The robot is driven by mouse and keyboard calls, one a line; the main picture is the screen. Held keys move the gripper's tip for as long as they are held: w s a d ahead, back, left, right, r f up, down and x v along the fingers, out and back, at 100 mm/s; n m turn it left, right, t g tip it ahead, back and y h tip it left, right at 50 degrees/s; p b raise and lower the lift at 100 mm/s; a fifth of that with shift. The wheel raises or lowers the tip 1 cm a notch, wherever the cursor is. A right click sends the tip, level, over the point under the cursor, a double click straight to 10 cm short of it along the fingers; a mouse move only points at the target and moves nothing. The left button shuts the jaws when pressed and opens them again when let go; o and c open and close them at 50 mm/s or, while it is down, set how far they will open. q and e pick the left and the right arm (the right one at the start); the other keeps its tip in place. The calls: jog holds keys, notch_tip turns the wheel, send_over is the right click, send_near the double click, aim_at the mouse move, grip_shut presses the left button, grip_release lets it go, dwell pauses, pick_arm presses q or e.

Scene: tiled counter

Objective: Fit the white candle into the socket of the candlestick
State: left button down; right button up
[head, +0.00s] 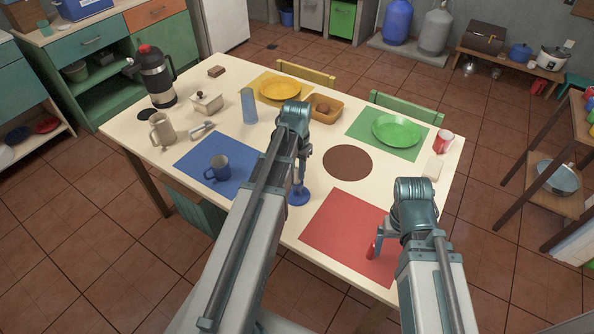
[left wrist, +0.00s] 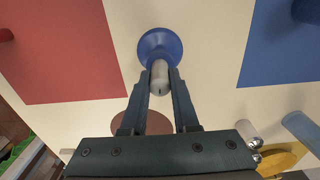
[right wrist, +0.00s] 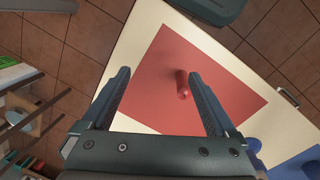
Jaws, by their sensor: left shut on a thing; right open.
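The blue candlestick (head: 299,196) stands on the table, partly hidden behind my left arm in the head view. In the left wrist view its round base (left wrist: 152,42) lies just beyond my fingertips. My left gripper (left wrist: 161,80) is shut on the white candle (left wrist: 159,77), which is seen nearly end-on and overlaps the candlestick. I cannot tell whether the candle's lower end is inside the socket or above it. My right gripper (right wrist: 156,75) is open and empty over the red mat (right wrist: 214,95), with a red cylinder (right wrist: 182,84) standing beyond its fingers.
A blue mat (head: 190,163) with a blue mug (head: 217,168) lies left of the candlestick. A brown round mat (head: 347,162) and a green plate (head: 396,130) lie to the right. A blue cup (head: 248,106) and a basket (head: 325,107) stand behind.

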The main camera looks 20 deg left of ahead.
pick_arm(q)
jog(key=c, duration=0.6)
grip_release()
notch_tip(320, 180, up, 14)
jog(key=p, duration=1.3)
jog(key=shift+p, duration=0.4)
jog(key=shift+f, duration=0.1)
